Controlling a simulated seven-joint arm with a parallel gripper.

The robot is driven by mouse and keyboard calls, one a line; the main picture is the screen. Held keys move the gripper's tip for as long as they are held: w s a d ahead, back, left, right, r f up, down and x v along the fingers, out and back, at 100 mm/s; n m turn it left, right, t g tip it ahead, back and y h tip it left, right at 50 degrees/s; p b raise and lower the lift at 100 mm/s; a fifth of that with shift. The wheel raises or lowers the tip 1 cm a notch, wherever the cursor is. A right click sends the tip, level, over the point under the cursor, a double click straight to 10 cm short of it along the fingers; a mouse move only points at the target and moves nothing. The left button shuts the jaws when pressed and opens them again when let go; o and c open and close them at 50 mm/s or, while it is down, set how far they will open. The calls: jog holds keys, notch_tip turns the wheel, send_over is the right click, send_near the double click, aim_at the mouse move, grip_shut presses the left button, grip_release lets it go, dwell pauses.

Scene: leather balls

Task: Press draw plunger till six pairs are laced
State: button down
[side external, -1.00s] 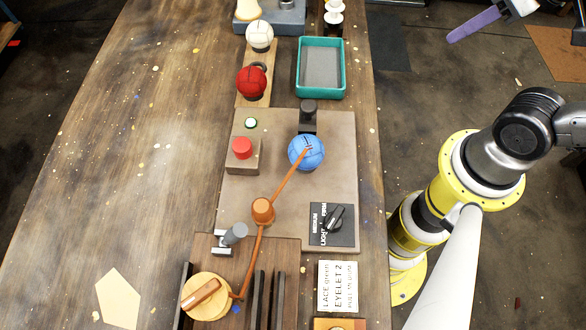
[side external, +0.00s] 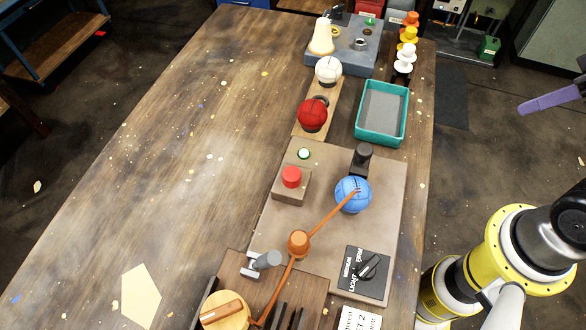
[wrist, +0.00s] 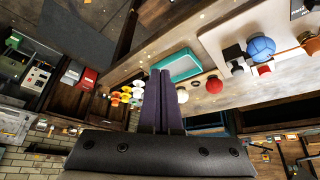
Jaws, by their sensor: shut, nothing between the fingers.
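A red round cap (side external: 291,177), which looks like the plunger, sits on a brown block on the tan plate (side external: 330,235). Beside it a blue ball (side external: 352,196) rests against a black post (side external: 361,158). Short dark stitches show on the ball; I cannot count them. An orange lace (side external: 330,214) runs from the ball past an orange-brown spool (side external: 298,243) to a wooden disc (side external: 226,312). My gripper (side external: 522,108) is off the bench at the right, well away from the plunger. Its purple fingers (wrist: 160,73) are shut and empty in the wrist view.
A teal tray (side external: 404,128) stands behind the plate. A red ball (side external: 312,115) and a white ball (side external: 328,72) sit on a wooden strip. A dial panel (side external: 363,272) lies at the plate's front right; a small ringed lamp (side external: 304,153) is behind the plunger. The bench's left is mostly clear.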

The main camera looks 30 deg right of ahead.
dwell(0.3)
jog(key=w+a+r+n+g, duration=0.1)
jog(key=w+a+r, duration=0.2)
jog(key=w+r, duration=0.4)
jog(key=n+g, duration=0.5)
jog(key=n, duration=0.3)
send_over(291, 172)
notch_tip(291, 172, down, 6)
jog(key=shift+s, duration=0.1)
notch_tip(291, 172, down, 14)
jog(key=shift+f, duration=0.1)
